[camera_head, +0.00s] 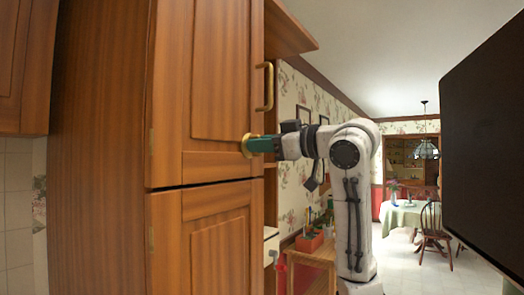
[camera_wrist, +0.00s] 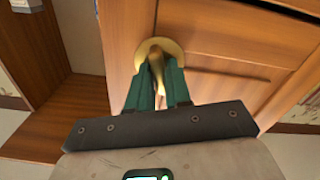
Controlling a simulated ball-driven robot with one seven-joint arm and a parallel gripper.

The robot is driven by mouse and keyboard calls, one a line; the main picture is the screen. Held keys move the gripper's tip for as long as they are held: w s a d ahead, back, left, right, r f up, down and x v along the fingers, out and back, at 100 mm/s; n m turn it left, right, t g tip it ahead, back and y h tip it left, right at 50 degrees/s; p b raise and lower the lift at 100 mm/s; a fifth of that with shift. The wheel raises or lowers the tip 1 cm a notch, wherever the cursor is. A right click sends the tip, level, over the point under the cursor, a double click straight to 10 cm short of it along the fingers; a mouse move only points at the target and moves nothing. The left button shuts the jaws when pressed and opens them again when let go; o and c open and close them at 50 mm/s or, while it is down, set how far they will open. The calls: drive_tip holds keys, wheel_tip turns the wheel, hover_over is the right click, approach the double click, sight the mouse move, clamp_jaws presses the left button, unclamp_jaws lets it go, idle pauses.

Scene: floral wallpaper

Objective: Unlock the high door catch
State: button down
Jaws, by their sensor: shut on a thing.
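The high door catch is a round brass plate with a brass turn piece (camera_wrist: 157,47) on the upper wooden cabinet door, near its lower right corner. It also shows in the head view (camera_head: 246,145) at the door's edge. My gripper (camera_wrist: 159,78) has green fingers on both sides of the brass turn piece and is shut on it. In the head view my gripper (camera_head: 262,145) reaches the catch from the right. The fingers hide part of the turn piece. The upper door (camera_head: 215,75) looks closed.
A brass handle (camera_head: 264,86) is on the upper door above the catch. A lower door (camera_head: 205,240) sits beneath it. A wooden side table (camera_head: 310,252) with pots stands behind my arm. A dark panel (camera_head: 485,140) fills the right edge. Open floor lies toward the dining table (camera_head: 405,215).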

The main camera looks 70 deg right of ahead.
drive_tip(key=shift+a+f+n+b, duration=0.15)
drive_tip(key=shift+n+b, duration=1.5)
drive_tip(key=shift+n, duration=2.1)
drive_tip(key=shift+a+f+n+b, duration=0.15)
drive_tip(key=shift+n+b, duration=1.5)
drive_tip(key=shift+n, duration=2.1)
drive_tip(key=shift+d, duration=0.1)
drive_tip(key=c, duration=1.2)
unclamp_jaws()
drive_tip(key=shift+w, duration=0.1)
drive_tip(key=shift+o, duration=0.3)
